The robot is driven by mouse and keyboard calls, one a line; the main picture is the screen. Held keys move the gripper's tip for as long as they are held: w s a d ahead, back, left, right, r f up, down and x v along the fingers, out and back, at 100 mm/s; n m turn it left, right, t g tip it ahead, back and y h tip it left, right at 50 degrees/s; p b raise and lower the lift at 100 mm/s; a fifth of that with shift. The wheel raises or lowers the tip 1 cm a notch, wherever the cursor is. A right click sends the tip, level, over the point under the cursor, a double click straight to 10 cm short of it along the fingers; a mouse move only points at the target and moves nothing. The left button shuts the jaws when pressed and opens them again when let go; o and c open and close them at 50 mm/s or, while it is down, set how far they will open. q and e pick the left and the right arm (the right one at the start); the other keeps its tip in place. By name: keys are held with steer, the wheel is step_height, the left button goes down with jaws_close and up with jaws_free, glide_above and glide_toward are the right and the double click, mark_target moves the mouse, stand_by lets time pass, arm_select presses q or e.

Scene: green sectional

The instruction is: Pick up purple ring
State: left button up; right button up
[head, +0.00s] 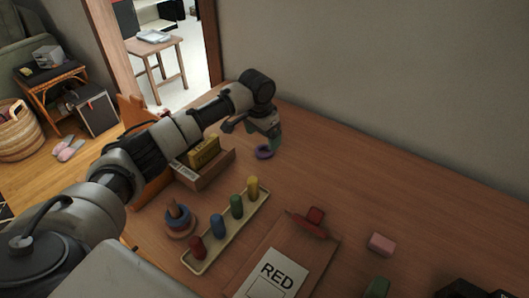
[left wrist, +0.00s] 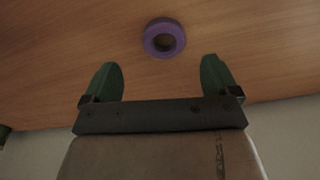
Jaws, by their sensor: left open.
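The purple ring (head: 264,153) lies flat on the wooden table (head: 330,170), near the back wall. My left gripper (head: 262,138) is just above and behind it in the head view, pointing down. In the left wrist view the purple ring (left wrist: 164,38) lies beyond the green fingertips, roughly centred between them. The left gripper (left wrist: 160,77) is open with nothing between its fingers, and it appears apart from the ring.
A wooden box (head: 218,169) with a yellow item stands left of the ring. A peg board (head: 230,232) with coloured pegs, a ring stacker (head: 180,220), a clipboard (head: 318,250) and a pink block (head: 382,244) are nearer. The table right of the ring is clear.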

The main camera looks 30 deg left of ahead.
mark_target(264, 147)
arm_select(q)
steer(key=shift+w+f, duration=0.15)
steer(key=shift+f, duration=0.9)
steer(key=shift+w+f, duration=0.2)
steer(key=shift+f, duration=0.8)
steer(key=shift+w+f, duration=0.15)
steer(key=shift+f, duration=0.9)
steer(key=c, duration=1)
steer(key=shift+r, duration=0.15)
